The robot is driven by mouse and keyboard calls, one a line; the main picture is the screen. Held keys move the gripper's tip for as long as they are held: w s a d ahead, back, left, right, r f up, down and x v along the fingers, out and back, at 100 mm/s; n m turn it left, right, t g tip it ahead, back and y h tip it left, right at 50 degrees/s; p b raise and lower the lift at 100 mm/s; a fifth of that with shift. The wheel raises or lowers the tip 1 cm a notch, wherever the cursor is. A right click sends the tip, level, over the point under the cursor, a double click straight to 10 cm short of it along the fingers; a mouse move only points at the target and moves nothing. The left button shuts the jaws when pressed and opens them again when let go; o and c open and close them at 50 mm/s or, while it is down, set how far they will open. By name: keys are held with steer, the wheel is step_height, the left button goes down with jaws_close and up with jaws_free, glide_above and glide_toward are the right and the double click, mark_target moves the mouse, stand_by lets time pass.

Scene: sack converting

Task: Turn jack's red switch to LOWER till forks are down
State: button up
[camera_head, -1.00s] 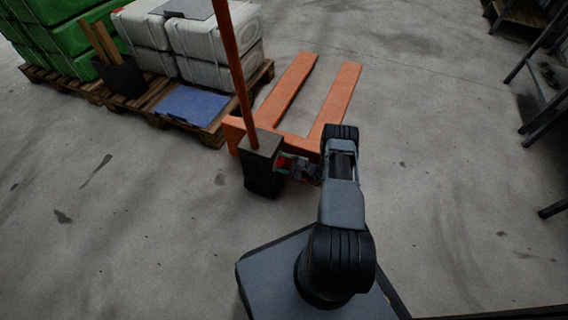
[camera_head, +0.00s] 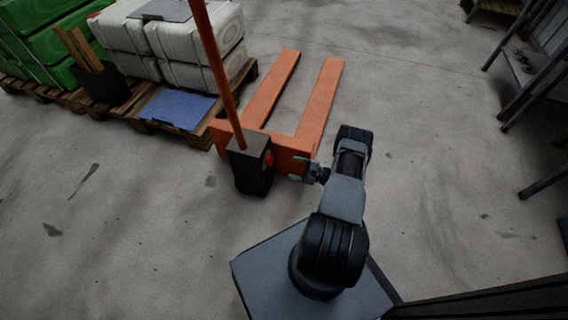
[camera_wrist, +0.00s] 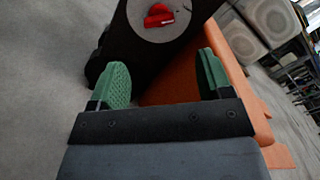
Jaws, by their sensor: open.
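The orange pallet jack (camera_head: 292,143) stands on the concrete floor, its two forks pointing away from me and its orange handle rising from a dark box (camera_head: 249,165). The red switch (camera_head: 268,159) is on the right side of that box. In the wrist view the red switch (camera_wrist: 159,15) sits on a grey round plate, near the top edge and tilted slightly. My gripper (camera_head: 300,170) is to the right of the switch, apart from it. In the wrist view my gripper (camera_wrist: 163,82) is open and empty, its green pads spread below the switch. The forks' height above the floor is hard to tell.
Wooden pallets (camera_head: 147,124) on the left carry white containers (camera_head: 190,45), green crates (camera_head: 50,40) and a blue sheet (camera_head: 178,108). Dark metal racks (camera_head: 535,75) stand at the right.

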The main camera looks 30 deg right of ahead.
steer(key=shift+v, duration=1.8)
steer(key=w+a+r+n+g+p, duration=0.1)
steer(key=a+r+n+g+p, duration=0.4)
steer(key=r, duration=0.9)
steer(key=w+a+r+n+g+h+p, duration=0.15)
steer(key=a+r+g+p, duration=0.35)
steer(key=r, duration=0.8)
steer(key=a+r+n+g+p, duration=0.3)
steer(key=r+p, duration=0.4)
steer(key=r, duration=0.7)
steer(key=s+a+r+n+t+h+p, duration=0.1)
steer(key=s+r+p, duration=0.4)
steer(key=r, duration=0.6)
steer(key=s+a+r+n+t+h+p, duration=0.1)
steer(key=s+a+r+n+h+p, duration=0.2)
steer(key=r, duration=0.9)
steer(key=s+a+r+n+t+h+p, duration=0.1)
steer(key=s+a+r+n+h+p, duration=0.2)
steer(key=r+p, duration=0.6)
steer(key=s+r+n+h, duration=0.2)
steer(key=s+h, duration=0.1)
steer(key=s, duration=0.1)
steer(key=shift+r, duration=0.25)
steer(key=shift+h, duration=0.25)
